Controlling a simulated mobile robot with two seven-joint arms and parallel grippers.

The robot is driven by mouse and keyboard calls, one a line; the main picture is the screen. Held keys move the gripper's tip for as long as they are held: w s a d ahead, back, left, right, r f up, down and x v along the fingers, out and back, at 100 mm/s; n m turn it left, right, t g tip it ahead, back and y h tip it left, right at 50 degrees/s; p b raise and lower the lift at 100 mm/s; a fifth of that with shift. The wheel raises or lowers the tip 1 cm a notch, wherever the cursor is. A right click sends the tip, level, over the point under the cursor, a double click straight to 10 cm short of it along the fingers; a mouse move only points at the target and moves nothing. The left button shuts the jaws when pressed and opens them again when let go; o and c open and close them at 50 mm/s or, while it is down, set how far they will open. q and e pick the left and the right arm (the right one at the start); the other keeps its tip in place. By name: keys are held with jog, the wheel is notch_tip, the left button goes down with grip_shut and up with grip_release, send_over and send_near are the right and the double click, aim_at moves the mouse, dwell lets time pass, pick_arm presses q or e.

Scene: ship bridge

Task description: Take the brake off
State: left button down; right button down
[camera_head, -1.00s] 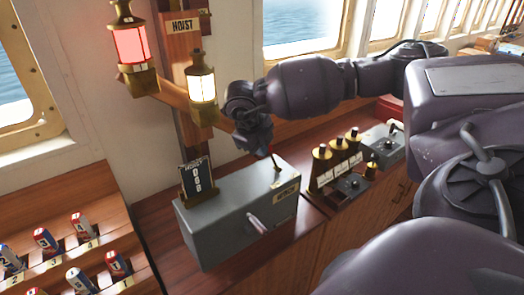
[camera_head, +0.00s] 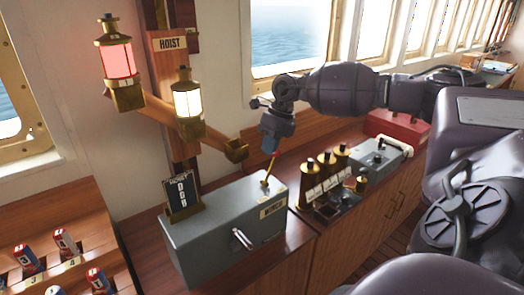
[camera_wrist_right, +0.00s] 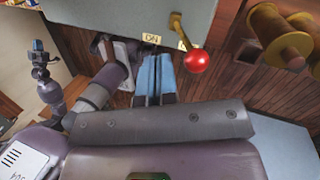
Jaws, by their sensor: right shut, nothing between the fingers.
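A grey box (camera_head: 225,232) stands on the wooden counter. A thin brass lever (camera_head: 268,172) rises from its top near the right end. Its small label is too blurred to read for certain. My right gripper (camera_head: 270,147) points down at the lever's upper end and hides the tip. In the right wrist view, my blue fingers (camera_wrist_right: 155,78) are shut with nothing between them. A red ball knob (camera_wrist_right: 197,61) is just right of them, apart in the picture, beside the grey box edge (camera_wrist_right: 180,12).
Brass posts (camera_head: 325,166) and another grey box (camera_head: 378,160) stand to the right. Red and white lamps (camera_head: 187,100) hang behind.

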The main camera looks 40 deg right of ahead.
pick_arm(q)
jog(key=shift+w+f, duration=0.1)
jog(key=shift+w, duration=0.1)
pick_arm(e)
jog(key=shift+s+d+f, duration=0.15)
jog(key=shift+d+f, duration=0.05)
jog(key=shift+d, duration=0.75)
jog(key=shift+d, duration=0.15)
pick_arm(q)
jog(key=shift+s, duration=0.1)
pick_arm(e)
jog(key=shift+r, duration=0.1)
